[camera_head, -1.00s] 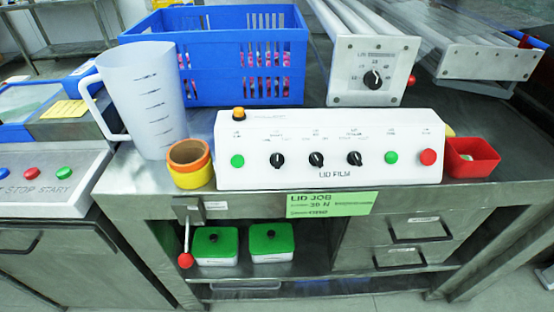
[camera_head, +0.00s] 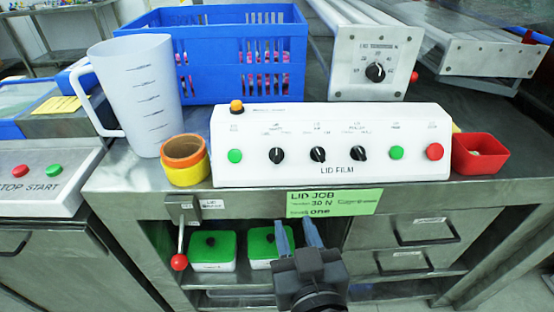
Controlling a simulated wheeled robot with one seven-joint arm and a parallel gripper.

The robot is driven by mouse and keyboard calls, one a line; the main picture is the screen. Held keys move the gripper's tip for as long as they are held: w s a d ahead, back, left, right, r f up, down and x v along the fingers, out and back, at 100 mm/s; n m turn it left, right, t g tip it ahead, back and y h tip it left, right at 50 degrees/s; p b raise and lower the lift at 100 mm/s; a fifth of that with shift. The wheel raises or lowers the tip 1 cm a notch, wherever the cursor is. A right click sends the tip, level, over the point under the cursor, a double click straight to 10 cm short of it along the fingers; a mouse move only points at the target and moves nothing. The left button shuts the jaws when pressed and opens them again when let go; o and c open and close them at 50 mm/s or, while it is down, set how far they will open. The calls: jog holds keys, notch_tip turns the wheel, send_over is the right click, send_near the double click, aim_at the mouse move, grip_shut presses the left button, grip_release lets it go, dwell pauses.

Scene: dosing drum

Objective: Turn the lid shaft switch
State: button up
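The white LID FILM control box (camera_head: 235,170) stands on the metal bench. Its sloped front carries a left black rotary switch (camera_head: 276,155), a middle one (camera_head: 317,154) and a right one (camera_head: 359,153). The small labels above them are too blurred to tell which is the lid shaft switch. The left switch looks near upright; the other two look tilted.
Green (camera_head: 235,156) and red (camera_head: 435,151) buttons flank the switches. An orange-yellow button (camera_head: 236,106) tops the box. Tape rolls (camera_head: 185,165) and a jug (camera_head: 150,110) stand left, a red bin (camera_head: 480,158) right. A red-knobbed lever (camera_head: 180,262) hangs below. A blue crate (camera_head: 215,50) is behind.

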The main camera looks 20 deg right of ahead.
aim_at(277, 151)
jog(key=w+r+h, duration=0.1)
jog(key=w+r, duration=0.1)
jog(key=w, duration=0.2)
jog(key=w+r+m+t, duration=0.1)
jog(key=w+r, duration=0.1)
jog(key=w, duration=0.2)
jog(key=w+r+m+h+p, duration=0.1)
jog(key=w, duration=0.4)
jog(key=shift+d+r+h, duration=0.3)
jog(key=shift+d+r, duration=0.1)
jog(key=shift+s, duration=0.1)
grip_shut()
